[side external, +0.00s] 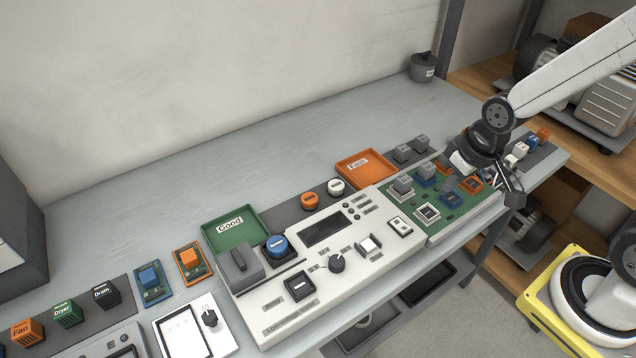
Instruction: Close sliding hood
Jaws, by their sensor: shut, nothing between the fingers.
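A grey box-shaped cover with a raised dark grip (234,267) sits at the left end of the white console (335,262). It looks like the sliding hood, but no label on it can be read. A round blue button (277,246) stands uncovered just to its right, and a dark rail runs in front of both. My gripper (514,198) is far to the right, above the right end of the green circuit board (450,196). It is shut and empty, pointing down, well apart from the cover.
A green "Good" tray (236,222) lies behind the cover, and an orange tray (366,166) farther right. Orange and white round buttons, a black knob (337,263) and grey blocks on the board stand up between gripper and cover. The bench behind is mostly clear.

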